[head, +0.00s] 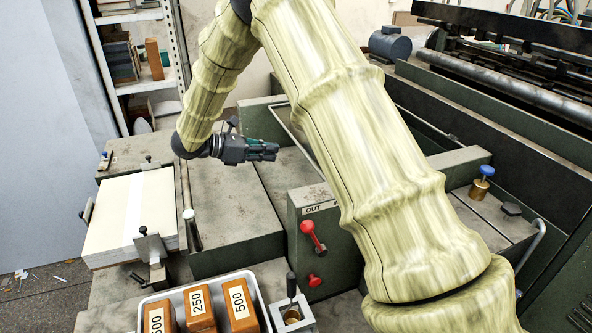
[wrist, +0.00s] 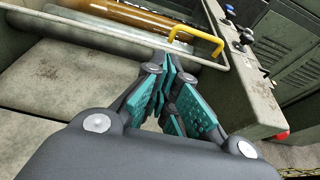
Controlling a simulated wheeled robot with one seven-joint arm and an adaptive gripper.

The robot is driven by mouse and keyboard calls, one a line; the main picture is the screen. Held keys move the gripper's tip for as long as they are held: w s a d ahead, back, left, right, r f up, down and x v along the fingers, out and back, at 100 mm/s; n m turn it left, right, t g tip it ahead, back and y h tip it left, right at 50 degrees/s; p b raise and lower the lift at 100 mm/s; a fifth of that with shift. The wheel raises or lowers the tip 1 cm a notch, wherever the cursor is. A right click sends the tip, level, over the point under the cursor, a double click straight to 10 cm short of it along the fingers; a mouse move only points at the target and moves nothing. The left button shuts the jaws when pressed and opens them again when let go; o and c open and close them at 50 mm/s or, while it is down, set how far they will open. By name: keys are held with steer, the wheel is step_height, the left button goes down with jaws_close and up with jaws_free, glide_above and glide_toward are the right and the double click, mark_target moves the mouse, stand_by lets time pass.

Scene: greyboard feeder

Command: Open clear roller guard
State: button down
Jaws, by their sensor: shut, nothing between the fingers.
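The clear roller guard (wrist: 205,57) shows at the top of the wrist view, with a yellow handle (wrist: 194,39) on it. An amber-brown roller (wrist: 140,14) lies behind it. In the head view I cannot make out the guard; my arm covers much of the machine there. My gripper (head: 276,151) is over the flat grey bed, pointing right in the head view. In the wrist view its teal-padded fingers (wrist: 170,78) are together and empty. They appear below and left of the handle, apart from it.
A metal bar (wrist: 110,42) crosses before the roller. A block marked OUT (head: 312,209) carries a red-knobbed lever (head: 309,228). A board stack (head: 133,213) stands left; a tray (head: 256,282) with brown numbered blocks is in front. The grey bed (head: 225,200) is clear.

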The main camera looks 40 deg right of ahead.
step_height(320, 180, down, 8)
steer(key=f+b, duration=0.1)
steer(key=b, duration=0.7)
steer(key=s+d+r+p, duration=0.1)
steer(key=s+d+p, duration=0.1)
steer(key=d, duration=0.7)
steer(key=shift+s+r+p, duration=0.15)
steer(key=shift+s+p, duration=0.15)
steer(key=shift+p, duration=0.35)
steer(key=shift+d, duration=0.1)
steer(key=shift+r, duration=0.2)
